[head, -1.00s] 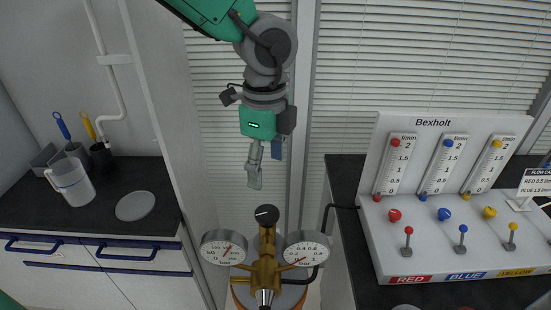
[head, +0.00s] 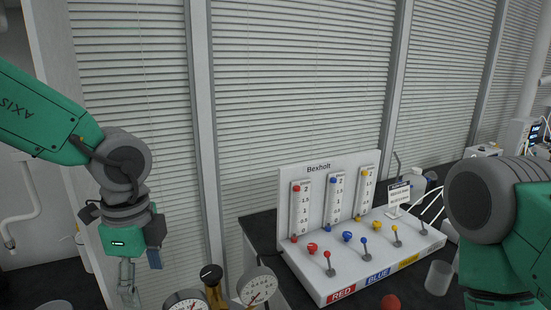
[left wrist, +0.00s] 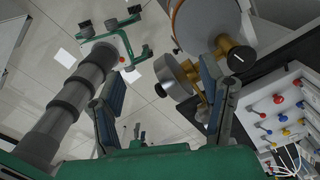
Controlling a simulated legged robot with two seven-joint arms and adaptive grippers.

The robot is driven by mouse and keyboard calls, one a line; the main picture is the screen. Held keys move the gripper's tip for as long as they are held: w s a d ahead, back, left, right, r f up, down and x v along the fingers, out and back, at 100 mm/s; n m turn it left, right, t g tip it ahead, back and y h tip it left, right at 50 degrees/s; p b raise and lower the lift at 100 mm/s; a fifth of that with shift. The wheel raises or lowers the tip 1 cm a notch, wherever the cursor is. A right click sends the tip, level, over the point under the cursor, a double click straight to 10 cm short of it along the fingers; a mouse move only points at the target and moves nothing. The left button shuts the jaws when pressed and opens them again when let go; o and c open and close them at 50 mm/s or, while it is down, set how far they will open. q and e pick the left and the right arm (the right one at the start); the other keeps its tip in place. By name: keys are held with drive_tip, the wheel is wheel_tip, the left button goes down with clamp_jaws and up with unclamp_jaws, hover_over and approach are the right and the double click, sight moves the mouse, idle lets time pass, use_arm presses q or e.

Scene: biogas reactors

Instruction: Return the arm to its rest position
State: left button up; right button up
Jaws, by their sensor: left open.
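My left gripper (head: 128,285) hangs down at the left of the head view, empty, beside the brass regulator (head: 214,292) with its black knob and gauges. In the left wrist view its two fingers (left wrist: 160,105) stand wide apart with nothing between them. The regulator (left wrist: 195,75) shows there beyond the right finger; I cannot tell how far off it is. A green and dark arm link of mine (head: 500,220) fills the right edge of the head view; the right gripper does not show.
The Bexholt flow panel (head: 330,225) stands on a dark counter, with red, blue and yellow valves and levers. A clear beaker (head: 438,278) and a red ball-like object (head: 390,303) are near its front right. Blinds (head: 300,80) cover the windows behind.

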use_arm(q)
drive_tip(key=s+a+f+m+t+y+b, duration=0.15)
drive_tip(key=a+f+m+y+b, duration=0.35)
drive_tip(key=f+m, duration=0.9)
drive_tip(key=s+a+f+m+t+b, duration=0.1)
drive_tip(key=s+a+f+m+b, duration=0.15)
drive_tip(key=a+f+m, duration=0.8)
drive_tip(key=s+d+f+m+h+b, duration=0.1)
drive_tip(key=s+d+f+m, duration=0.2)
drive_tip(key=s+f+m, duration=0.3)
drive_tip(key=s+d+f+m+g+h+b, duration=0.1)
drive_tip(key=s+d+f+m, duration=0.3)
drive_tip(key=m, duration=1)
drive_tip(key=s+d+f+m+g+h+b, duration=0.1)
drive_tip(key=s+d+f+m+h+b, duration=0.1)
drive_tip(key=s+f+m, duration=0.6)
drive_tip(key=shift+d+f+m+h+b, duration=0.4)
drive_tip(key=shift+d+f+m+b, duration=0.15)
drive_tip(key=shift+d+f+m, duration=0.3)
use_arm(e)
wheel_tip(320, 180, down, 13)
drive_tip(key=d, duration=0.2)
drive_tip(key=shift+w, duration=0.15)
